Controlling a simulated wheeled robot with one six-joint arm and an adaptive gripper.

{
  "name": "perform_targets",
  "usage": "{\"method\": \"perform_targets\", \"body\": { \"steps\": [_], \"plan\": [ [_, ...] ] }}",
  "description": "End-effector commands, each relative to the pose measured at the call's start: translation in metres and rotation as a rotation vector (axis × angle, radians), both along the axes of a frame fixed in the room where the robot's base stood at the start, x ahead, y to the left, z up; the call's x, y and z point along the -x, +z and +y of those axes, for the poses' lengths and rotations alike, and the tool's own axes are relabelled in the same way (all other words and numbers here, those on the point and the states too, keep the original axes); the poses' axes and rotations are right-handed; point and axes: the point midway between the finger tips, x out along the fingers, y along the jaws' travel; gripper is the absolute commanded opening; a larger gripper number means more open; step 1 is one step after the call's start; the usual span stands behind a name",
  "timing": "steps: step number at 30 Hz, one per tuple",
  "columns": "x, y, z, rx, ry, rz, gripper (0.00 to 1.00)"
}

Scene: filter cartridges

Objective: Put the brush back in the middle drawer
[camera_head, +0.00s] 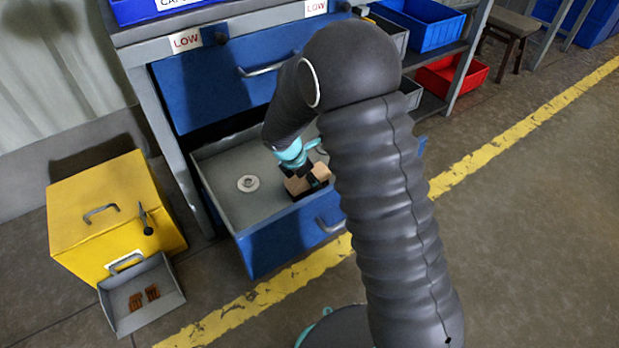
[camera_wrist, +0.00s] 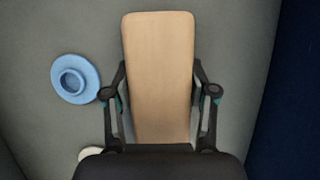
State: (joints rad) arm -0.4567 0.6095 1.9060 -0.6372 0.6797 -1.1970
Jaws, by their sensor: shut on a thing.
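The brush shows in the wrist view as a pale wooden block (camera_wrist: 160,70) between my gripper's fingers (camera_wrist: 160,100), which are shut on its two sides. In the head view the brush (camera_head: 297,185) is inside the open blue-fronted drawer (camera_head: 222,195), toward its front right. My gripper (camera_head: 312,180) reaches down into that drawer, partly hidden by my arm. I cannot tell whether the brush touches the drawer floor. Its bristles are not clearly seen.
A closed blue drawer (camera_head: 235,85) is above. A yellow cabinet (camera_head: 110,205) with an open grey tray (camera_head: 140,295) stands at left.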

Motion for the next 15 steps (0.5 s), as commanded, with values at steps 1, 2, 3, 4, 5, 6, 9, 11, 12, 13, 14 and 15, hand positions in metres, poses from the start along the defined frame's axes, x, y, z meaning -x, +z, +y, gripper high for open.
{"method": "perform_targets", "body": {
  "steps": [1,2,3,4,5,6,9,11,12,13,14,15],
  "plan": [
    [-0.0001,-0.0014,0.0,0.0,0.0,0.0,0.12],
    [-0.0001,-0.0024,0.0001,0.0,0.0,0.0,0.12],
    [-0.0001,-0.0035,0.0,0.0,0.0,0.0,0.12],
    [0.0,-0.0027,0.0,0.0,0.0,0.0,0.65],
    [0.0,-0.0025,0.0,0.0,0.0,0.0,0.72],
    [0.0,-0.0025,0.0,0.0,0.0,0.0,0.82],
    [0.0,-0.0025,0.0,0.0,0.0,0.0,0.82],
    [0.0,-0.0025,0.0,0.0,0.0,0.0,0.82],
    [0.0,-0.0025,0.0,0.0,0.0,0.0,0.82],
    [0.0,-0.0024,0.0,0.0,0.0,0.0,0.82],
    [0.0,-0.0024,0.0,0.0,0.0,0.0,0.82],
    [0.0,-0.0019,0.0,0.0,0.0,0.0,0.82]
  ]
}}
